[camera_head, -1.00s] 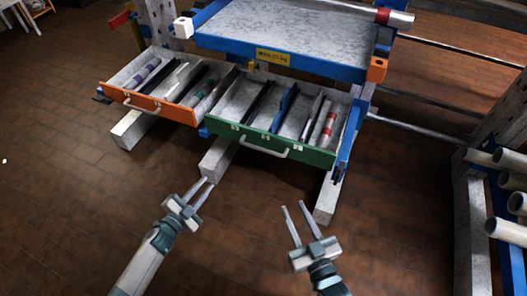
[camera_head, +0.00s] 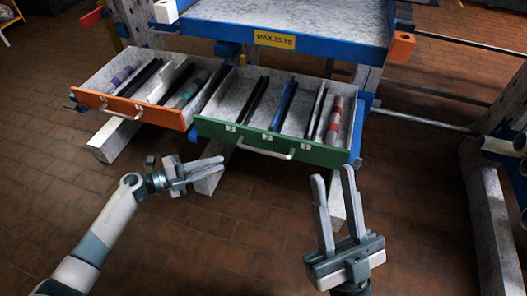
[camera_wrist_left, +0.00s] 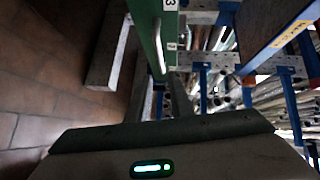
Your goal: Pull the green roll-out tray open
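The green tray (camera_head: 216,130) stands out in front of the rack, below the blue-edged shelf, with its contents showing. A pale bar handle (camera_head: 264,153) is on its green front. The left wrist view shows a green front (camera_wrist_left: 146,22) edge-on with a pale handle (camera_wrist_left: 158,46). My left gripper (camera_head: 223,166) is sideways, its fingers pointing right, below and left of the handle and apart from it; it looks open and empty. My right gripper (camera_head: 333,172) points up, open and empty, in front of the tray's right end.
An orange-fronted tray (camera_head: 130,109) stands out beside the green one on the left. Grey beams (camera_head: 117,140) reach forward low under the trays. A blue shelf (camera_head: 330,50) with a weight label is above. A rack with pipes (camera_head: 500,146) stands at the right. The brown floor in front is clear.

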